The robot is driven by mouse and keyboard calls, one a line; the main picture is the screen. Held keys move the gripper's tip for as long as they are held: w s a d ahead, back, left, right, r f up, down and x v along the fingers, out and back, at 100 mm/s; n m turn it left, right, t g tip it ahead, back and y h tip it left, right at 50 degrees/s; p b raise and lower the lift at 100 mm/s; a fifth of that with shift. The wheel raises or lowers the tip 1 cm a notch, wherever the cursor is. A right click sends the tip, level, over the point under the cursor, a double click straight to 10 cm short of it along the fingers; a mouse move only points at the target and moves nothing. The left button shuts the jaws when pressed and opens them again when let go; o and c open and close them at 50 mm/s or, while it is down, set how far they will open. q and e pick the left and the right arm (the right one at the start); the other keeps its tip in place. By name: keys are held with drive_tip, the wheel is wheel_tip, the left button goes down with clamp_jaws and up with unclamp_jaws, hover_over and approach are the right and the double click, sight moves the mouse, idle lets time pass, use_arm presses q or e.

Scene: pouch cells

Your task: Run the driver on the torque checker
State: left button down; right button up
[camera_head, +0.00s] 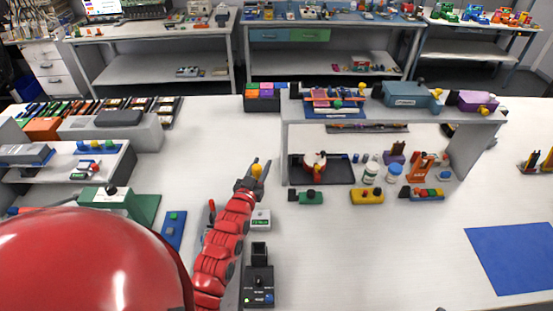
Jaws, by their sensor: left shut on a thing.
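My left gripper (260,165) reaches in on the red arm, above the white table left of the raised shelf. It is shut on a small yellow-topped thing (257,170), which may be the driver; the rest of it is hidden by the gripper. A small white box with a green display (261,221) lies just below the gripper in the picture. I cannot tell which is the torque checker. My right gripper is not in view.
A raised shelf (285,150) with tools on and under it stands to the right. Green (311,197) and yellow (367,196) blocks lie along its front. A blue mat (512,258) lies at the right. The table's front middle is clear.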

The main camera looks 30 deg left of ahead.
use_arm(q)
drive_tip(key=shift+s+d, duration=0.1)
drive_tip(key=shift+s, duration=0.05)
wheel_tip(320, 180, down, 6)
drive_tip(key=b, duration=0.5)
drive_tip(key=shift+f+b, duration=0.15)
drive_tip(key=shift+b, duration=0.2)
drive_tip(key=shift+b, duration=0.4)
idle(1.6)
drive_tip(key=shift+f+b, duration=0.6)
drive_tip(key=shift+b, duration=0.1)
idle(1.4)
drive_tip(key=shift+r, duration=0.1)
drive_tip(key=shift+r+p, duration=1.65)
drive_tip(key=shift+r, duration=2)
